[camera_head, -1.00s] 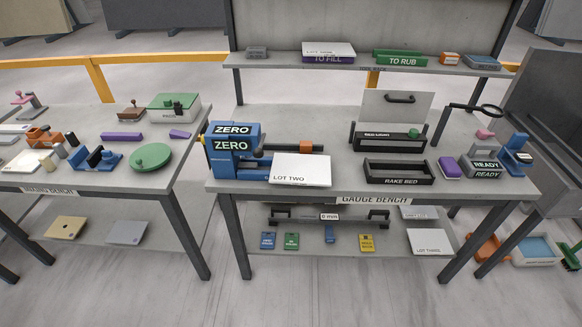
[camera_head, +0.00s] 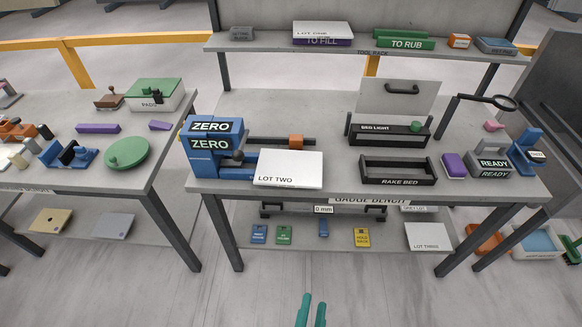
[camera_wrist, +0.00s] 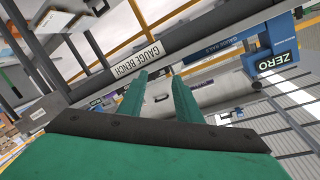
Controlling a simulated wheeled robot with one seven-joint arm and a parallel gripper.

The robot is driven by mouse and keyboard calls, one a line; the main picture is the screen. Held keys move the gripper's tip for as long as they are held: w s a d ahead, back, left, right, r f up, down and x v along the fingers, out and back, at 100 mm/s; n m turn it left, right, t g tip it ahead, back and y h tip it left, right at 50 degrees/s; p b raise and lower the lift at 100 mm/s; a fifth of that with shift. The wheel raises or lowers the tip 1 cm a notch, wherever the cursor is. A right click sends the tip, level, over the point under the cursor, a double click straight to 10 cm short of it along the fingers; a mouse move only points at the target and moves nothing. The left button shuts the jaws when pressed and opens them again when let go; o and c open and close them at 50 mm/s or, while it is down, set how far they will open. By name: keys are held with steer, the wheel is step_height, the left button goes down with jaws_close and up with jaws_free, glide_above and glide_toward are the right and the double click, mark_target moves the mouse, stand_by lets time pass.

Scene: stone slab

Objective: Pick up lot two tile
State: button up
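The lot two tile (camera_head: 290,166) is a flat white slab with "LOT TWO" on its front edge. It lies at the front of the gauge bench (camera_head: 345,190), against the blue ZERO gauge (camera_head: 212,150). My gripper (camera_head: 311,302) shows as two teal fingers at the bottom of the head view, below and in front of the bench, well apart from the tile. In the wrist view the gripper (camera_wrist: 165,85) has a gap between its fingers and nothing in it. The tile cannot be made out clearly in the wrist view.
A black rake bed (camera_head: 398,172) and a bed light stand right of the tile. Lot one (camera_head: 322,28) lies on the rack above, and lot three (camera_head: 428,236) on the lower shelf. The bench edge and GAUGE BENCH sign (camera_wrist: 138,58) lie ahead of the fingers. The floor in front is clear.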

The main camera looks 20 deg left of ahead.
steer(key=w+a+r+m+y, duration=0.2)
steer(key=w+a+m, duration=0.3)
steer(key=w, duration=0.8)
steer(key=m+y, duration=0.3)
glide_toward(293, 183)
steer(key=x, duration=0.3)
steer(key=shift+w+a+f, duration=0.25)
steer(key=shift+a, duration=0.15)
steer(key=shift+d+x, duration=0.1)
steer(key=shift+x, duration=1.5)
steer(key=shift+d+x, duration=0.15)
steer(key=shift+x, duration=1.5)
steer(key=shift+w, duration=0.1)
jaws_close()
